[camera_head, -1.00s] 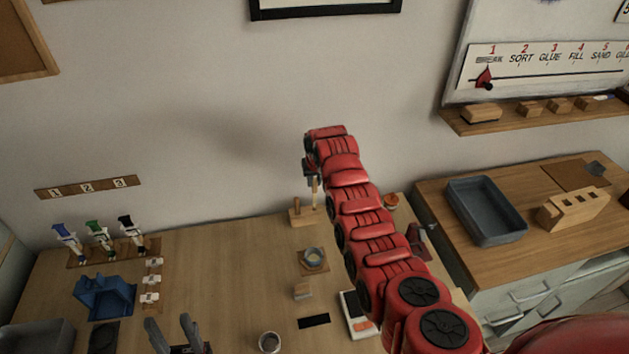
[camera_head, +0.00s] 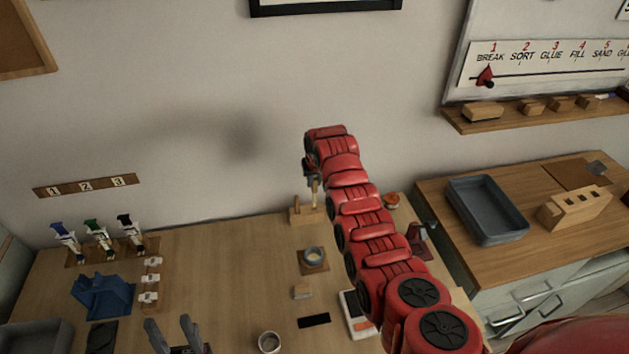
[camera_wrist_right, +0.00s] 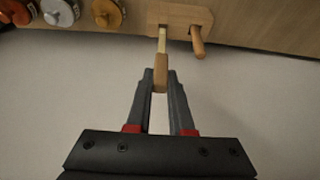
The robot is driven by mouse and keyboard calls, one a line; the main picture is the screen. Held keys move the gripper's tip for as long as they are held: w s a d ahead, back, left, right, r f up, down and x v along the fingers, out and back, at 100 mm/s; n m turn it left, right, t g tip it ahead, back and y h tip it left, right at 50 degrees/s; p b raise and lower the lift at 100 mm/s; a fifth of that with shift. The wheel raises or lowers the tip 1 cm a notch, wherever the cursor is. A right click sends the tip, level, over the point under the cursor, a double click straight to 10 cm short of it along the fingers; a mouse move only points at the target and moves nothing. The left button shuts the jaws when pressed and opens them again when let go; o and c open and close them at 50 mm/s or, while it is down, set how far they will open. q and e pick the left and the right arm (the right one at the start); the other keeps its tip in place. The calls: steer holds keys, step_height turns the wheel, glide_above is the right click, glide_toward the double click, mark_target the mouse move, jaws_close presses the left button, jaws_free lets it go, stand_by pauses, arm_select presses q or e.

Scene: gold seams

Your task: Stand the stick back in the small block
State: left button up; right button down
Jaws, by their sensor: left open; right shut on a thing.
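The stick (camera_wrist_right: 161,76) has a wooden handle and a paler shaft. It also shows in the head view (camera_head: 314,191). My right gripper (camera_wrist_right: 161,73) is shut on its handle, above the back of the table. The small wooden block (camera_wrist_right: 180,15) lies beyond the fingertips, and the shaft's end overlaps it in view. I cannot tell whether the end is in a hole. A second wooden peg (camera_wrist_right: 197,42) stands in the block beside the stick. The block also shows in the head view (camera_head: 303,216). My left gripper (camera_head: 170,330) is open and empty at the table's front.
Round jars (camera_wrist_right: 60,12) sit near the block in the wrist view. The left middle of the table is clear.

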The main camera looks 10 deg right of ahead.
mark_target(315, 190)
steer(key=shift+f+b, duration=1.45)
steer(key=shift+f, duration=0.75)
stand_by(0.9)
steer(key=shift+f+b, duration=0.25)
steer(key=shift+b, duration=0.1)
steer(key=shift+r, duration=0.1)
stand_by(0.5)
steer(key=c, duration=0.7)
jaws_free()
